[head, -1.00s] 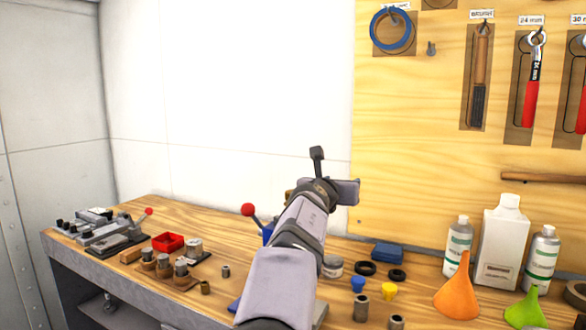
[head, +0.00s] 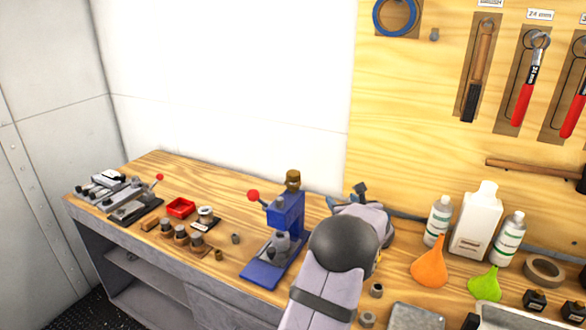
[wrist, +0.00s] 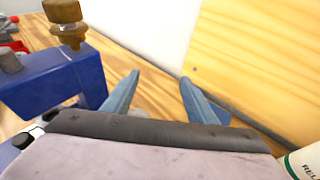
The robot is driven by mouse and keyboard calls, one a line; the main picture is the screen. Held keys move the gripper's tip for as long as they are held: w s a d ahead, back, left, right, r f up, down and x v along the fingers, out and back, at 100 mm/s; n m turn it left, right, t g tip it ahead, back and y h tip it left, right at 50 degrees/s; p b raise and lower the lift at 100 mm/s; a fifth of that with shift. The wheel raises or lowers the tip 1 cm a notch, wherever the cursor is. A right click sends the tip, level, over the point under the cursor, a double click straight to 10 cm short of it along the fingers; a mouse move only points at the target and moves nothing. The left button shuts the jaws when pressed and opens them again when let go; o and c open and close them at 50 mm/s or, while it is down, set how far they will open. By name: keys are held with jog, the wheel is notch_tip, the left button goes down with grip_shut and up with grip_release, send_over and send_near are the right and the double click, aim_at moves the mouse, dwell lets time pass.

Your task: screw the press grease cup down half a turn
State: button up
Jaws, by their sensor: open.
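The blue press (head: 276,240) stands upright on the wooden bench, with a red ball (head: 253,196) on its lever. The brass grease cup (head: 293,180) sits on top of the press. In the wrist view the cup (wrist: 66,20) is at the upper left, above the blue press head (wrist: 55,85). My gripper (head: 360,195) is right of the press in the head view. In the wrist view my gripper (wrist: 158,78) has its two blue fingers spread apart with nothing between them. It is beside the cup and not touching it. My own arm hides part of the bench.
Bottles (head: 478,222), an orange funnel (head: 430,262) and a green funnel (head: 484,284) stand on the right. A red tray (head: 181,208) and several small parts lie on the left. Tools hang on the pegboard (head: 430,120). Space above the bench's left half is clear.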

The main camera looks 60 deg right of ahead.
aim_at(298, 178)
jog(key=w+a+r+n+t+y, duration=0.1)
jog(key=w+a+r+n+t, duration=0.1)
jog(key=w+a+r+t, duration=0.1)
jog(key=w+a+r+n+t+y, duration=0.2)
jog(key=w+a+r+n+t, duration=0.1)
jog(key=w+a+r+t, duration=0.1)
jog(key=shift+w+a, duration=0.2)
jog(key=shift+w, duration=0.15)
jog(key=shift+w+a+r, duration=0.1)
jog(key=shift+a+r, duration=0.15)
jog(key=shift+w+d+r+p, duration=0.1)
jog(key=shift+w+d+p, duration=0.2)
jog(key=shift+w, duration=0.25)
jog(key=shift+p+x, duration=1.4)
jog(key=shift+x, duration=1.65)
jog(key=c, duration=1.1)
